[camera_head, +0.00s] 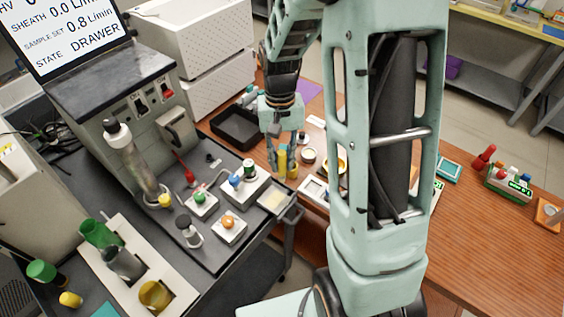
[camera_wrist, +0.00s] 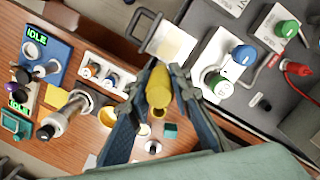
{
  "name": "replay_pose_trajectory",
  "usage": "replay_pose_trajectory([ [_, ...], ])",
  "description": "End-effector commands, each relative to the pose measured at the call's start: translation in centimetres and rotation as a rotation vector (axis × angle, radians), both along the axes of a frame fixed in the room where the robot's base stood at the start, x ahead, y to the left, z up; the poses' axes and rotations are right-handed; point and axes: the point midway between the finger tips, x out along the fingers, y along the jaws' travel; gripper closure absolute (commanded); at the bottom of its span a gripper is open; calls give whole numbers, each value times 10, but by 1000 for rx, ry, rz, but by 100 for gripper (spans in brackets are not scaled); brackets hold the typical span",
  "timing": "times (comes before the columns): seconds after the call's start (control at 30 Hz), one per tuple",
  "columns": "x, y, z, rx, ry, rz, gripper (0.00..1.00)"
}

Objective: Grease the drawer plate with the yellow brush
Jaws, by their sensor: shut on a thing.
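My gripper (camera_head: 281,150) hangs over the wooden table near the edge of the grey machine top. In the wrist view its fingers (camera_wrist: 160,88) are shut on the yellow brush (camera_wrist: 158,92), which shows between them. The brush also shows in the head view (camera_head: 282,162), pointing down. Its bristle end is too small to make out. The drawer plate (camera_head: 274,200) is a pale cream square in the open drawer at the front of the machine. In the wrist view the plate (camera_wrist: 173,46) lies just beyond the brush, beside the drawer's grey handle (camera_wrist: 143,28).
A black tray (camera_head: 236,128) stands behind my gripper. Small jars (camera_head: 308,155) and a white holder (camera_head: 314,190) are close on the table. Blocks with green, blue and orange knobs (camera_head: 228,224) stand on the machine top beside the drawer.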

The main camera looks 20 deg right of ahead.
Motion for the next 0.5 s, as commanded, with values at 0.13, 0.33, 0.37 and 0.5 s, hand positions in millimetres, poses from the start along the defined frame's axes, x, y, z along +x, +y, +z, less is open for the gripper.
replay_pose_trajectory([
  [0.13,2,0,18,0,-1,0,100],
  [0.33,3,-1,25,0,0,1,100],
  [0.37,3,-1,25,0,0,1,100],
  [0.5,3,-1,24,0,0,0,100],
])
